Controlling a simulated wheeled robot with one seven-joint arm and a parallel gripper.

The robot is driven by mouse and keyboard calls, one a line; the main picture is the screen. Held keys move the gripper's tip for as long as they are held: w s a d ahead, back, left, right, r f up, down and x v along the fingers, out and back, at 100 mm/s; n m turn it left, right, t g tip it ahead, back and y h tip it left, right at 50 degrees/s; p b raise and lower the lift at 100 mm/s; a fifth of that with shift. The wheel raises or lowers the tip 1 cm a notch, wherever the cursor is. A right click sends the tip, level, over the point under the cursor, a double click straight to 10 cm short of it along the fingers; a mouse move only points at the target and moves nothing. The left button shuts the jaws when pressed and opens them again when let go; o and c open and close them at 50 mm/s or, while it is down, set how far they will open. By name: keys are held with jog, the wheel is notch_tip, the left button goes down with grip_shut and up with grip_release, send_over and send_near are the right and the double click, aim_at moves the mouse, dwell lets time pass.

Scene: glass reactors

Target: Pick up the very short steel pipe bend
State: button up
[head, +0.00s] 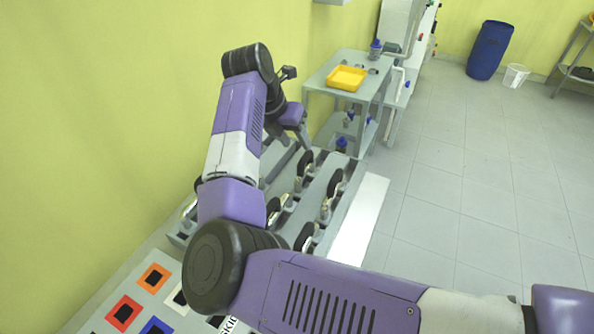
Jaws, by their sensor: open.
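My gripper (287,135) hangs at the end of my arm, pointing down above the far part of a grey bench by the yellow wall. It is open, and I see nothing held in it, though its fingertips are small and partly hidden. I cannot pick out the very short steel pipe bend for certain. Small grey metal pieces (373,71) lie on the grey cart beside the yellow tray, too small to tell their shape. Metal fittings (325,208) also stand on the bench, and my arm hides part of it.
The grey cart (318,85) stands beyond my gripper, with a yellow tray (347,86) and a blue-capped bottle (376,48) on top. Several black round parts (335,183) stand on the bench. Coloured squares (124,312) lie at lower left.

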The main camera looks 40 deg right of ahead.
aim_at(303, 157)
jog(key=shift+s+a+p+x, duration=0.15)
jog(key=shift+p+x, duration=0.2)
jog(key=shift+x, duration=0.95)
jog(key=shift+s+a+p+x, duration=0.15)
jog(key=shift+p+x, duration=0.2)
jog(key=shift+x, duration=0.95)
jog(key=shift+s+a+p+x, duration=0.1)
jog(key=shift+s+p+x, duration=0.2)
jog(key=shift+x, duration=0.95)
jog(key=shift+w+f, duration=0.1)
jog(key=shift+f, duration=0.05)
jog(key=shift+c, duration=0.2)
grip_shut()
